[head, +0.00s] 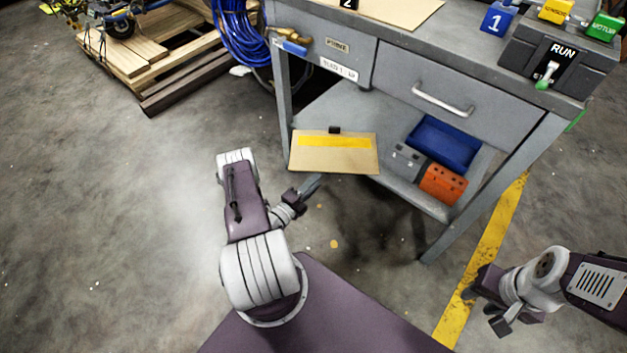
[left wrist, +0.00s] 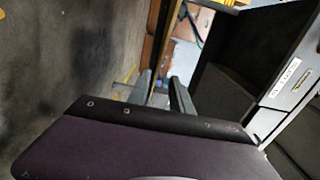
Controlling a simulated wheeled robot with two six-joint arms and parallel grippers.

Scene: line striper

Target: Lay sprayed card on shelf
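The tan card (head: 333,163) with a yellow stripe (head: 334,141) lies at the left end of the bench's lower shelf (head: 396,183). Its near edge appears to reach past the shelf's front edge. A small dark clip or tab (head: 334,129) shows at its far edge.
A blue bin (head: 443,142), a grey block (head: 407,157) and an orange block (head: 442,184) occupy the shelf's right part. Bench legs (head: 497,187) stand at both sides. A drawer (head: 440,93) hangs above. The floor at left is clear up to a wooden pallet (head: 185,80).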

